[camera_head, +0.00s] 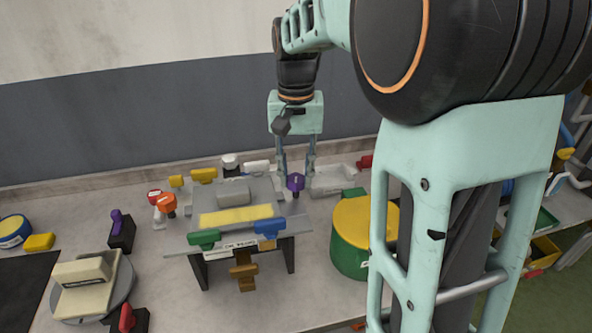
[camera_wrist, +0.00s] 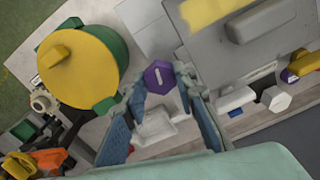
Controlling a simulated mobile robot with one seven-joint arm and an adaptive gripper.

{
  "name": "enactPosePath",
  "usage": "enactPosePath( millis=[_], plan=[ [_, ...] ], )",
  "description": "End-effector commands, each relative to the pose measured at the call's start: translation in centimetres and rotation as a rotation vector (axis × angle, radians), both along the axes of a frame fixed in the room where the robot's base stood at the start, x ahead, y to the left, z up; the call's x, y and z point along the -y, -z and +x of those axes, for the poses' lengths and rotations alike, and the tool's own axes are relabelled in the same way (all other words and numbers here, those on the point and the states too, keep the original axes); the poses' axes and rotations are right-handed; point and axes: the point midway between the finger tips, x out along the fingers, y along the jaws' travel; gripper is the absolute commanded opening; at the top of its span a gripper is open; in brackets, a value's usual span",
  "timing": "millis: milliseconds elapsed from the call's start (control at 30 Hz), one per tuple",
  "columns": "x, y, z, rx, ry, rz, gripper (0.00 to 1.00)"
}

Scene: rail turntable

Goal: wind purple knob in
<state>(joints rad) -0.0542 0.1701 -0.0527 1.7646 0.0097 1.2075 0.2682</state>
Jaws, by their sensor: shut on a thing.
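The purple knob (camera_head: 295,182) is at the right side of the grey machine (camera_head: 234,191), which has a yellow strip on top. In the wrist view the knob (camera_wrist: 160,77) is a purple hexagon with a pale line on its face. My gripper (camera_head: 296,176) reaches down from above, with one finger on each side of the knob. In the wrist view my gripper (camera_wrist: 161,82) has both fingertips against the knob's sides. It is shut on the knob. The knob's shaft is hidden.
A green drum with a yellow lid (camera_head: 364,222) stands close right of the machine. Green (camera_head: 204,238) and blue (camera_head: 269,227) handles sit at its front. A purple lever on a black block (camera_head: 120,231) and a beige block on a turntable (camera_head: 87,284) are left.

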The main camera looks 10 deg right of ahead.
Motion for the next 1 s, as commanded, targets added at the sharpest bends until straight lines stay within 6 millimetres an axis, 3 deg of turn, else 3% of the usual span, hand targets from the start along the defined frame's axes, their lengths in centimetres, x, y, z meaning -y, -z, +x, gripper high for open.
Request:
enactPosePath(
  millis=[600, 1000],
  plan=[
    [-0.08, -0.12, 0.07, 0.001, 0.542, 0.000, 0.02],
    [-0.10, -0.09, 0.12, 0.002, 0.711, 0.000, 0.02]
  ],
)
